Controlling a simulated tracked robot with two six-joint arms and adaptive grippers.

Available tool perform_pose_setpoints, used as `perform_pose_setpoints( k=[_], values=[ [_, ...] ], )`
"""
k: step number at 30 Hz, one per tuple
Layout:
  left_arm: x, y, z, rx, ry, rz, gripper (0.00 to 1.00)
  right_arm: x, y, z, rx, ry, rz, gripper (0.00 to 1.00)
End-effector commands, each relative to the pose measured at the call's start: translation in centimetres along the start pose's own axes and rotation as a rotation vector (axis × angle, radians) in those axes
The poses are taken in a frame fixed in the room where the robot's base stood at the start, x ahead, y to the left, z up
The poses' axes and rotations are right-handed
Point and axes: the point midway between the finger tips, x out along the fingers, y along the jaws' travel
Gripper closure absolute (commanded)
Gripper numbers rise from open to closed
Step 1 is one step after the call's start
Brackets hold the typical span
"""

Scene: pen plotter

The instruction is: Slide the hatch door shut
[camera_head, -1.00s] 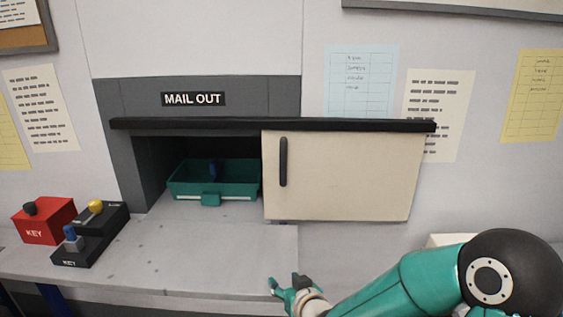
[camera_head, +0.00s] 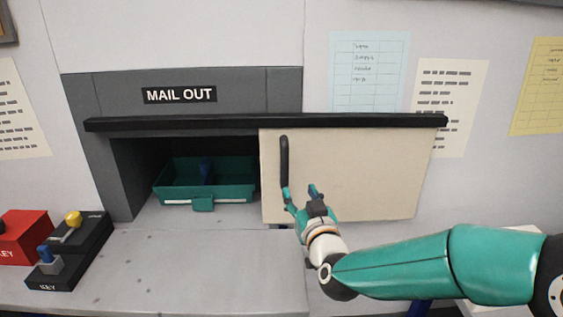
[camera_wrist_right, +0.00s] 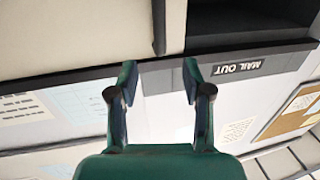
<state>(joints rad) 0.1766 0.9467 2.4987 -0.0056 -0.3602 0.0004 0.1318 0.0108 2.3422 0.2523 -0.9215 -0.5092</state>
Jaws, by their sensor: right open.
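The cream hatch door (camera_head: 365,175) hangs from a black rail (camera_head: 270,121) and stands to the right of the dark hatch opening (camera_head: 140,165), which is uncovered. A black vertical handle (camera_head: 284,158) is on the door's left edge. My right gripper (camera_head: 300,191) is open and empty just in front of the door. Its left fingertip overlaps the handle's lower end in the picture; I cannot tell whether they touch. In the right wrist view the open fingers (camera_wrist_right: 161,75) point towards the handle (camera_wrist_right: 160,28), which lies between their lines. My left gripper is out of view.
A teal tray (camera_head: 225,193) with a blue divider or item sits inside the opening. A grey counter (camera_head: 190,265) lies below, mostly clear. A red key box (camera_head: 25,232) and a black key box (camera_head: 85,240) stand at its left.

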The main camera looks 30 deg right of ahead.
Motion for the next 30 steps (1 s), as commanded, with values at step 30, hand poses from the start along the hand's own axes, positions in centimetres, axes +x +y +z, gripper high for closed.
perform_pose_setpoints(
  k=[30],
  values=[
    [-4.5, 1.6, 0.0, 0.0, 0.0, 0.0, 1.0, 15.3, 0.1, 0.1, 0.001, -0.003, 0.0, 0.51]
  ],
)
